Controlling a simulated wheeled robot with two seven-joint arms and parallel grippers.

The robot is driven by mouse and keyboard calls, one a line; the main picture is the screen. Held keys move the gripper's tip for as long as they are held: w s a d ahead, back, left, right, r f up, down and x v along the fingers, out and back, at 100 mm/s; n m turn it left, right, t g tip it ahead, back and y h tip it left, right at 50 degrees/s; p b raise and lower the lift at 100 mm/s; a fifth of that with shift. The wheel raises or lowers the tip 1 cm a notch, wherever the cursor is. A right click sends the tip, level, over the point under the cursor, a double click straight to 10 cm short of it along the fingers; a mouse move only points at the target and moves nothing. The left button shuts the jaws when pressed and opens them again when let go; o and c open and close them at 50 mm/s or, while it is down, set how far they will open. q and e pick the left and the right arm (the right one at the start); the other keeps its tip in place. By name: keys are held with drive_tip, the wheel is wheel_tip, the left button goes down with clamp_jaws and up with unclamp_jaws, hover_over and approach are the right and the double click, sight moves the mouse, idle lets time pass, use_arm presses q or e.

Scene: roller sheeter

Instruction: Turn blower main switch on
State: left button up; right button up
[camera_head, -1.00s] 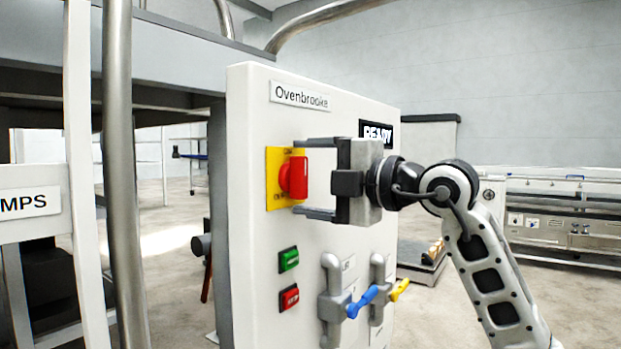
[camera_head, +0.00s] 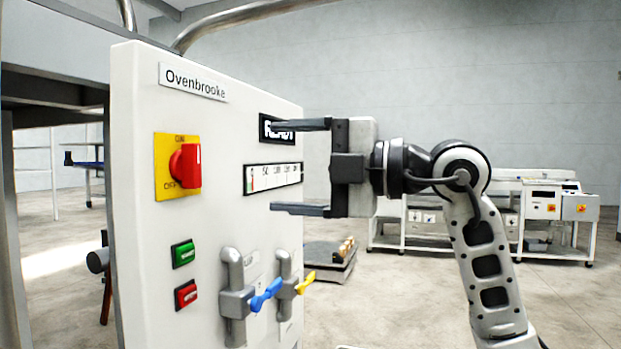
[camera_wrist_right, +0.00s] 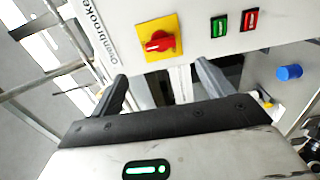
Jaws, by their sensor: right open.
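The main switch is a red rotary knob (camera_head: 186,166) on a yellow plate (camera_head: 163,184) on the white panel marked Ovenbrooke. Its grip bar stands upright, in line with the ON label at the top of the plate; OFF is printed low on the left. It also shows in the right wrist view as a red knob (camera_wrist_right: 158,42) beyond the fingers. My right gripper (camera_head: 300,167) is open and empty, to the right of the knob and apart from it. Its fingers point at the panel. My left gripper is not in view.
Below the switch are a green button (camera_head: 183,253) and a red button (camera_head: 186,294). Valves with a blue lever (camera_head: 266,294) and a yellow lever (camera_head: 305,283) stick out at lower right. A small display (camera_head: 272,178) sits behind the fingers.

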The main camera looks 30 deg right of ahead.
drive_tip(key=shift+v, duration=1.25)
